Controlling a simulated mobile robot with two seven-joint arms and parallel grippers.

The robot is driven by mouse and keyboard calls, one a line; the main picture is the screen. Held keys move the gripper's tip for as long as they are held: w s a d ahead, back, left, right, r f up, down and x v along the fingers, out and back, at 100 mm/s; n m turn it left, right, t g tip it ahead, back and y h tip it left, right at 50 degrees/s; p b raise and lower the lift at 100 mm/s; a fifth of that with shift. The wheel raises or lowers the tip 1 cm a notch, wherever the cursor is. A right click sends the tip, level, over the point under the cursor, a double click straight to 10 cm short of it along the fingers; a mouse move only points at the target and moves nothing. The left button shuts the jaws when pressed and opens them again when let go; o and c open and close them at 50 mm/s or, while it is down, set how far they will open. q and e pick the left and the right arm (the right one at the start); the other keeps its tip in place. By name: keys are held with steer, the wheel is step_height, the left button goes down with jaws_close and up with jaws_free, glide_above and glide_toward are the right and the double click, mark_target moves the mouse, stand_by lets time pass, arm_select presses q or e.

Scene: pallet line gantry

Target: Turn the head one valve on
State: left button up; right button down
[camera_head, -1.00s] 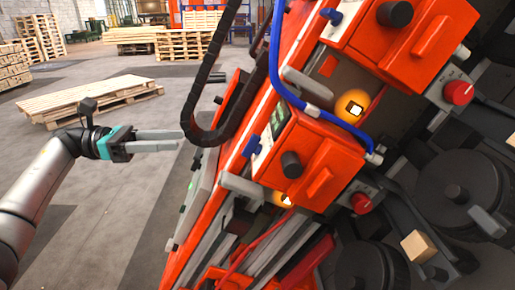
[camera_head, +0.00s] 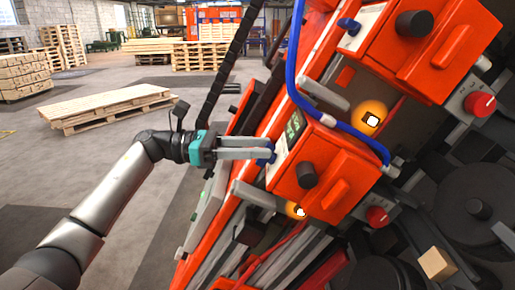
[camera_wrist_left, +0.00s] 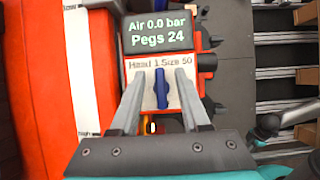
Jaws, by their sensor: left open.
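The head one valve is a small blue lever (camera_wrist_left: 161,88) under a label reading "Head 1 Size 50" in the left wrist view. The lever lies roughly along the fingers' direction there. A display (camera_wrist_left: 158,33) above it reads "Air 0.0 bar, Pegs 24". The valve (camera_head: 271,152) sits on the side of the lower red head box (camera_head: 340,185) in the head view, partly hidden by my fingers. My left gripper (camera_head: 272,148) is open, its fingers on either side of the lever. Contact cannot be told. My right gripper is not in view.
A second red box (camera_head: 460,45) with its own blue lever (camera_head: 348,26) is higher up. A blue hose (camera_head: 296,75) loops near the lower box. A grey bar (camera_head: 253,194) juts out below my gripper. Pallets (camera_head: 110,108) lie on the open floor to the left.

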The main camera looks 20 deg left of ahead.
arm_select(q)
steer(key=shift+w+d, duration=0.1)
steer(key=shift+d, duration=0.05)
jaws_close()
stand_by(0.4)
